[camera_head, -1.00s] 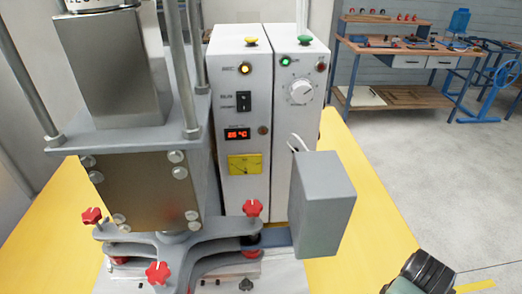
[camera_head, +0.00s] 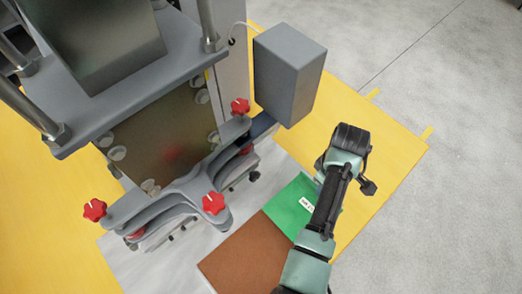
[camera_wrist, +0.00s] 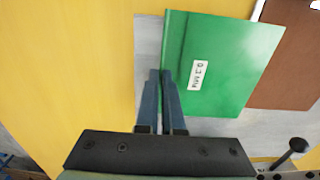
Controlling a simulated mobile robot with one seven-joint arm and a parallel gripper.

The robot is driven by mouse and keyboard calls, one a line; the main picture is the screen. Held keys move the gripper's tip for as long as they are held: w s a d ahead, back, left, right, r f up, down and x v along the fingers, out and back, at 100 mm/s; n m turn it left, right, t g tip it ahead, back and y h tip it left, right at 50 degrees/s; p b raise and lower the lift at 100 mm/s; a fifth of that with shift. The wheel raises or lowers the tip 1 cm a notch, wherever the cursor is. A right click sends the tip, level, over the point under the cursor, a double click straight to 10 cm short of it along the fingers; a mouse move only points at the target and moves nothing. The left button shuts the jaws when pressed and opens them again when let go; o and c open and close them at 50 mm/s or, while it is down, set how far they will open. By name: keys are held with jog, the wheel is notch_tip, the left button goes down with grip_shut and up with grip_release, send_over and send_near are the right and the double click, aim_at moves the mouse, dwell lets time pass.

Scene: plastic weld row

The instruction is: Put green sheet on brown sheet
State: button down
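The green sheet (camera_head: 289,207) with a white label lies flat-looking at the right end of the light grey plate, beside the brown sheet (camera_head: 243,257). In the wrist view the green sheet (camera_wrist: 228,60) fills the middle, and the brown sheet (camera_wrist: 290,55) shows to its right. My gripper (camera_wrist: 160,74) is at the green sheet's left edge, its two fingers nearly together with that edge between the tips. A narrow strip along this edge looks darker. In the head view my arm hides the fingers and part of the green sheet.
The welding press with red knobs (camera_head: 213,203) stands left of the sheets, its arms low over the grey plate (camera_head: 135,262). A grey box (camera_head: 290,75) juts out behind the sheets. The yellow table (camera_head: 385,150) is clear on the right; grey floor lies beyond.

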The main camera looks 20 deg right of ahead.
jog(key=p, duration=0.5)
send_over(272, 241)
jog(key=d, duration=0.1)
jog(key=shift+w, duration=0.15)
jog(key=f, duration=0.1)
jog(key=a+f, duration=0.1)
jog(key=f, duration=0.1)
jog(key=shift+s+a, duration=0.1)
jog(key=shift+s, duration=0.1)
jog(key=shift+f, duration=0.25)
jog(key=shift+f, duration=0.15)
jog(key=c, duration=1.1)
grip_release()
jog(key=shift+o, duration=0.2)
